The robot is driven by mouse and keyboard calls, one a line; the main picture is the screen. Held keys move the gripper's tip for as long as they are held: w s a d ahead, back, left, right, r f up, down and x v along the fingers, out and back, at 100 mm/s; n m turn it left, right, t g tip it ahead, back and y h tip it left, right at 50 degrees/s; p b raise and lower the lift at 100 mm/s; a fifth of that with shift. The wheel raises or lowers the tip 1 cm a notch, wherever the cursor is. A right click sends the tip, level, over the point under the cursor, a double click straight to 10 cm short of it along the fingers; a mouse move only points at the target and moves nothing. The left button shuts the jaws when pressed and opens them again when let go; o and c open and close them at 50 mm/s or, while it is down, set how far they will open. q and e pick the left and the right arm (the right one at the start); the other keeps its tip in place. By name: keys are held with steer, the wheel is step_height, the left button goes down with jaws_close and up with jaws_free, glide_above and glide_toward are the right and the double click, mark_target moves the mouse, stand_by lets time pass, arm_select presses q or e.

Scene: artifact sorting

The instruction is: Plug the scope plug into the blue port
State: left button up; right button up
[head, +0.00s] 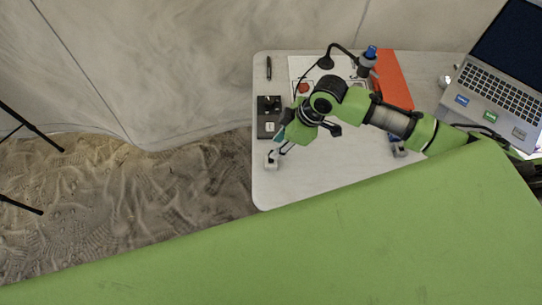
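My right arm reaches in from the right over the white table. My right gripper (278,148) is low over the table's left part, pointing down and left. A small white piece (271,161) shows at its fingertips; I cannot tell whether it is gripped or only touching. Whether this piece is the scope plug is too small to tell. A blue-topped scope-like device (368,58) stands at the back of the table. A small part with blue on it (397,147) shows below my arm. No blue port can be made out clearly. My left gripper is out of view.
The white table (320,180) is clear at its front left. A black box (266,126) and a pen (269,68) lie along its left edge. An orange folder (393,78) and a laptop (505,75) are to the right. A green surface hides the table's front.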

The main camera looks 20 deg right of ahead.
mark_target(271, 159)
steer(key=shift+w+a+f, duration=0.15)
steer(key=shift+w+f, duration=0.1)
steer(key=shift+f, duration=0.25)
steer(key=shift+w+a+f, duration=0.15)
steer(key=shift+w+f, duration=0.05)
steer(key=shift+f, duration=0.25)
steer(key=shift+s+a+f+p, duration=0.1)
steer(key=shift+a+f+p, duration=0.1)
steer(key=shift+f+p, duration=0.35)
steer(key=x, duration=0.2)
steer(key=shift+s+f+p, duration=0.2)
steer(key=shift+f+p, duration=0.1)
steer(key=shift+f, duration=0.1)
steer(key=shift+w+a+f, duration=0.2)
steer(key=shift+f, duration=0.55)
steer(key=c, duration=0.7)
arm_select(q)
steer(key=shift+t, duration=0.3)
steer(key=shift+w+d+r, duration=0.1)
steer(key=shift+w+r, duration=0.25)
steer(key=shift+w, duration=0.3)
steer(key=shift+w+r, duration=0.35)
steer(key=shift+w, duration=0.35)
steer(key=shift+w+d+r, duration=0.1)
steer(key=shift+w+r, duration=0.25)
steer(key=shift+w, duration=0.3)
arm_select(e)
jaws_close()
